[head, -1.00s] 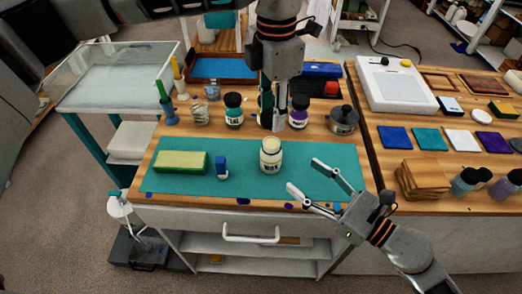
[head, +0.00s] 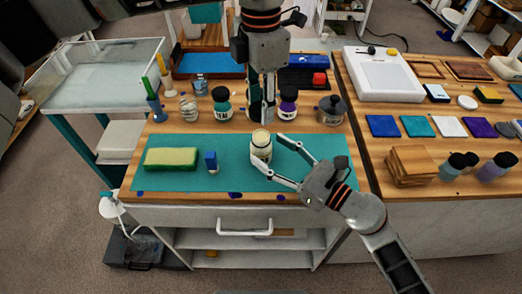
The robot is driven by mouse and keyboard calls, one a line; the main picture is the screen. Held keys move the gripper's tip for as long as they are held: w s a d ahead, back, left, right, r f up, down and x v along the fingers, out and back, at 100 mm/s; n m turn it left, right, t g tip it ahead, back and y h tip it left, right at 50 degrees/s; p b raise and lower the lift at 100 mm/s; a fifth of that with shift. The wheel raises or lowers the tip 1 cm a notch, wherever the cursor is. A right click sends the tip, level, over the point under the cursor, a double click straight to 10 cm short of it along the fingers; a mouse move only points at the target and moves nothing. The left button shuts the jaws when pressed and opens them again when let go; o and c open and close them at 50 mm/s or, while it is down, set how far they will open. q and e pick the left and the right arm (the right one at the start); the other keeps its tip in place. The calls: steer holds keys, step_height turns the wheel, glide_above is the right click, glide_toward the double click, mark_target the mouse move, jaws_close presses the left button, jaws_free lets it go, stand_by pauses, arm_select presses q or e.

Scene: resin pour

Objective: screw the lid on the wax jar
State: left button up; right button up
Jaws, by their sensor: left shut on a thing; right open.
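The wax jar (head: 261,151) stands upright on the teal mat, with a pale cream top and a light label. My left gripper (head: 263,117) points down just above and behind the jar's top. I see no lid clearly. My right gripper (head: 270,154) is open and comes in low from the right. Its two fingers reach to either side of the jar, one in front and one at the back right. I cannot tell whether they touch it.
Behind stand a teal-labelled jar (head: 222,104), a purple jar (head: 288,103) and a dark metal pot (head: 331,110).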

steer(key=shift+x, duration=2)
jaws_close()
arm_select(q)
glide_above(261, 136)
steer(key=shift+f, duration=2.5)
steer(key=shift+f, duration=0.15)
steer(key=shift+f, duration=0.75)
steer(key=shift+f, duration=0.55)
